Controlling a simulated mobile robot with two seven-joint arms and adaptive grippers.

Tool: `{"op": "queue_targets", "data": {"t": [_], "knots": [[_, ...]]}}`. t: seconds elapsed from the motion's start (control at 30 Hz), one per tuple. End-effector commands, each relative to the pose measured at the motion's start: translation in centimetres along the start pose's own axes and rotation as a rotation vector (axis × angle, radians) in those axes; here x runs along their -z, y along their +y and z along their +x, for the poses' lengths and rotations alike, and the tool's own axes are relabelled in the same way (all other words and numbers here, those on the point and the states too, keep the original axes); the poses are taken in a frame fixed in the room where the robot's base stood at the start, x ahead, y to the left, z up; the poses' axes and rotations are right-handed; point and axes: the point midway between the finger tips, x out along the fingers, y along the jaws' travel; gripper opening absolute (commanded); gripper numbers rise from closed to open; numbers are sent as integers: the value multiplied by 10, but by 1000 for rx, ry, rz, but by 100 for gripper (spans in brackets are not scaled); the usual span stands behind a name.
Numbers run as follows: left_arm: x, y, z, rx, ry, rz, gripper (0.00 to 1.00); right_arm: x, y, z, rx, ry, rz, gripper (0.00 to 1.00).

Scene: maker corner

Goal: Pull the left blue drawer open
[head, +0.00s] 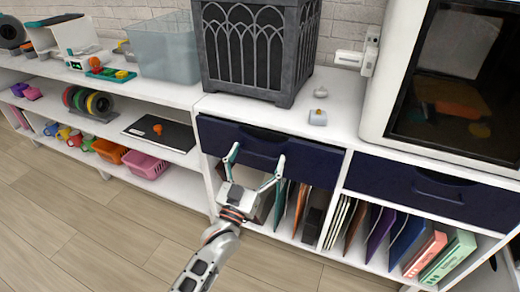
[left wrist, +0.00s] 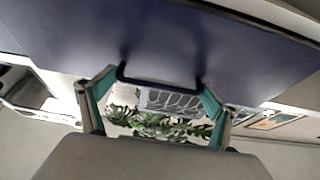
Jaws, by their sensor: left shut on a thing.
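The left blue drawer (head: 220,133) is the dark navy front under the white counter, below the grey lantern-like box. Its front looks about level with the cabinet; I cannot tell whether there is a small gap. Its bar handle (left wrist: 160,81) spans between my fingers in the left wrist view. My left gripper (head: 258,153) reaches up to the drawer from below, its teal-padded fingers set wide at the two ends of the handle and shut on it. It also shows in the left wrist view (left wrist: 158,85).
A second navy drawer (head: 390,182) sits to the right, under a dark-windowed white machine (head: 385,85). Folders and books (head: 380,235) fill the cubbies below. The grey lantern-like box (head: 255,50) stands on the counter. The wood floor (head: 110,225) in front is clear.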

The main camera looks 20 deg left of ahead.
Motion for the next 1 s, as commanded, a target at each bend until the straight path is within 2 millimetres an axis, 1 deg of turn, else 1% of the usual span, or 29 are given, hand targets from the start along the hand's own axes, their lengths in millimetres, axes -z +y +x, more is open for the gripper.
{"op": "queue_targets", "data": {"t": [0.03, 0.17, 0.47, 0.57, 0.8, 1.0], "knots": [[10, 2, -7, -3, 4, 2, 51, 4, 4, -2, -8, 1, -14, 40], [24, 2, -36, -3, 5, 3, 51, -6, 11, -6, -17, -32, -48, 40], [55, 2, -114, -4, 4, 2, 51, -31, 34, -17, -48, -109, -122, 40], [65, 2, -140, -4, 3, 1, 51, -34, 35, -20, -50, -117, -125, 40], [88, 2, -203, -4, 0, 1, 51, -31, 36, -20, -57, -116, -121, 40], [104, 2, -246, -5, -2, 2, 51, -36, 36, -24, -60, -125, -116, 40]]}}
